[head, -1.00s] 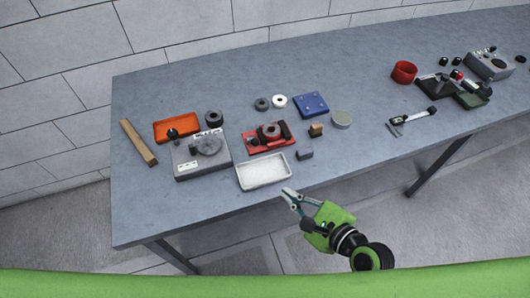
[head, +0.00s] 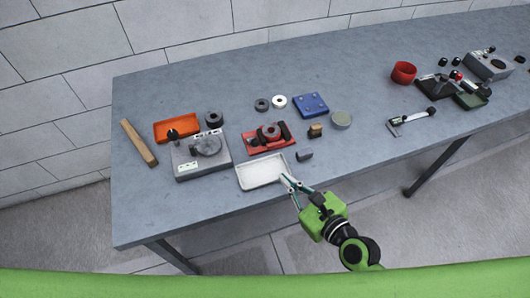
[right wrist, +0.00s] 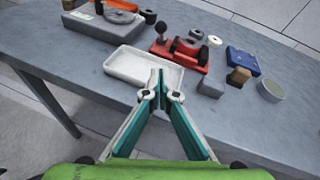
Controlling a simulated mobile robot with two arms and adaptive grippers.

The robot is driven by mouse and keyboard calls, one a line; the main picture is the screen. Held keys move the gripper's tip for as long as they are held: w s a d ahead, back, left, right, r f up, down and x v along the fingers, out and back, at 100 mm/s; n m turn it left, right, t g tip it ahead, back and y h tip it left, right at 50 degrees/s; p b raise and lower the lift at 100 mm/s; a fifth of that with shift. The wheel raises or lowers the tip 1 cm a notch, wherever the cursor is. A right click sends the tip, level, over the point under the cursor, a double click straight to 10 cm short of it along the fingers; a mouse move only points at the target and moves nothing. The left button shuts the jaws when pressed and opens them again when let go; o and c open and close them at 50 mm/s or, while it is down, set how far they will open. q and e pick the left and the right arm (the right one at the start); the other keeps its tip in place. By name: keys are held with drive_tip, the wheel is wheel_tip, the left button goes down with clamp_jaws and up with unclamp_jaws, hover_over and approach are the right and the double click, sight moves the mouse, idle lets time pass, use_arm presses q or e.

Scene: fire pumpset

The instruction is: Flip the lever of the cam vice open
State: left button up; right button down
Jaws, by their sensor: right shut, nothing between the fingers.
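The red device that looks like the cam vice (head: 283,139) sits on the grey table, behind the white tray. It has a red base and a dark round part on top. In the right wrist view the red vice (right wrist: 187,55) shows a dark ball knob standing up at its left end; how its lever lies is hard to tell. My right gripper (head: 286,180) is shut and empty, by the tray's right front corner and apart from the vice. In the right wrist view its fingertips (right wrist: 160,92) meet in front of the tray. My left gripper is not in view.
The white tray (head: 250,184) lies between my right gripper and the vice. A grey block (head: 305,155), a brown block (head: 315,131) and a blue plate (head: 311,105) stand to the right. A grey machine (head: 187,163) stands left.

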sight(253, 141)
drive_tip(key=x, duration=0.7)
drive_tip(key=shift+w+a+p, duration=0.2)
drive_tip(key=shift+w+p, duration=0.05)
drive_tip(key=shift+p, duration=0.05)
drive_tip(key=shift+w+a+r+p, duration=0.65)
drive_tip(key=shift+w+r, duration=0.05)
drive_tip(key=shift+w, duration=0.2)
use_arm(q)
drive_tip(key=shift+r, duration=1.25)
use_arm(e)
drive_tip(key=shift+w+a+r, duration=0.15)
drive_tip(key=shift+w+a, duration=0.25)
drive_tip(key=shift+w, duration=0.05)
drive_tip(key=shift+w+r+p, duration=0.2)
drive_tip(key=shift+p, duration=0.1)
drive_tip(key=shift+s+r, duration=0.1)
drive_tip(key=shift+r, duration=0.1)
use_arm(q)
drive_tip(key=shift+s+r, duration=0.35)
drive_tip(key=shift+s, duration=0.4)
use_arm(e)
drive_tip(key=shift+r, duration=0.1)
use_arm(q)
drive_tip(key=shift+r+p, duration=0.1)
drive_tip(key=shift+p, duration=0.2)
use_arm(e)
drive_tip(key=shift+w, duration=0.25)
